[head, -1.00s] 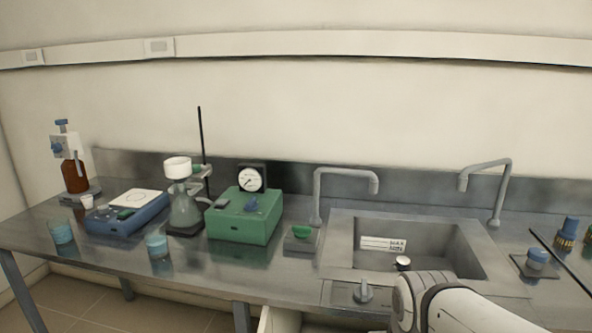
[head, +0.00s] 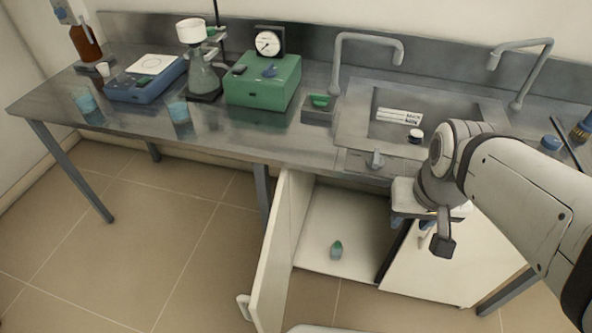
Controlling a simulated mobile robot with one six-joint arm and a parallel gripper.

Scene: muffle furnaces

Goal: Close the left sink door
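The left sink door (head: 273,262) is a white panel under the counter, swung wide open toward me, with a pale handle (head: 243,307) near its lower free edge. The cabinet interior (head: 345,220) behind it is exposed. My gripper (head: 415,241) hangs in front of the cabinet, right of the open door and apart from it, pointing down. One dark finger shows clearly; the other is partly hidden, so its opening is unclear.
The right sink door (head: 440,265) is beside my gripper and looks shut. The sink (head: 375,125) and counter with a green box (head: 262,82) are above. Tiled floor (head: 150,240) on the left is free.

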